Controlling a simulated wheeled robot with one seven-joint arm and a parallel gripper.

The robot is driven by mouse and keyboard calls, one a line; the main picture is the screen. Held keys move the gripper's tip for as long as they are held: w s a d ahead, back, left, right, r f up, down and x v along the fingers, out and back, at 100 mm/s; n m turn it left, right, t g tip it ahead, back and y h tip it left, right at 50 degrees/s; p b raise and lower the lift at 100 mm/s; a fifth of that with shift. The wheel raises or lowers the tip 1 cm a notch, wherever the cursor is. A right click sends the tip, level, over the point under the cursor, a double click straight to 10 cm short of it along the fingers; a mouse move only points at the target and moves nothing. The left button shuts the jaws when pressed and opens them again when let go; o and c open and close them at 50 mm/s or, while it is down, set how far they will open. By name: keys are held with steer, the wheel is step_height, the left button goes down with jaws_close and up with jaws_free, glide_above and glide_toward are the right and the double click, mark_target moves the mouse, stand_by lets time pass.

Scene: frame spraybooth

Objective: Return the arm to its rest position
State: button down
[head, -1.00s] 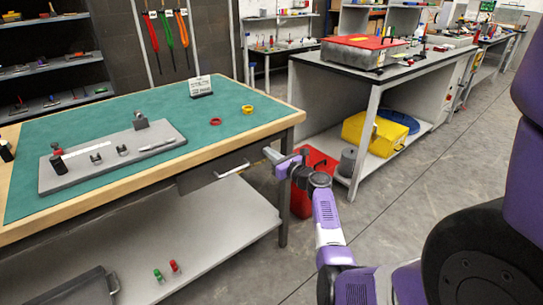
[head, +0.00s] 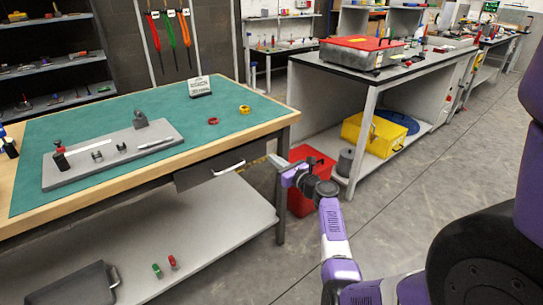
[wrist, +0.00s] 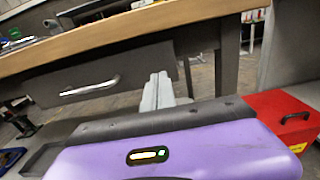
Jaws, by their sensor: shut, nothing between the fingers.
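My gripper (head: 278,161) is at the end of my purple arm in the head view, to the right of the green-topped workbench (head: 220,131) and below its top edge. It is in front of the drawer handle (head: 229,168) side and apart from it, as far as I can tell. In the wrist view my gripper's pale fingers (wrist: 157,90) are together with nothing between them. The drawer (wrist: 95,75) with its metal handle (wrist: 90,88) shows to their left there.
A red bin (head: 305,200) stands on the floor behind my gripper. A second bench (head: 395,65) holds a yellow box (head: 373,136) on its lower shelf. The bench top carries a grey board (head: 105,152) and two rings, red (head: 213,121) and yellow (head: 244,109). Open floor lies to the right.

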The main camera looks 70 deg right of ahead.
steer(key=p+v, duration=0.1)
steer(key=v, duration=0.7)
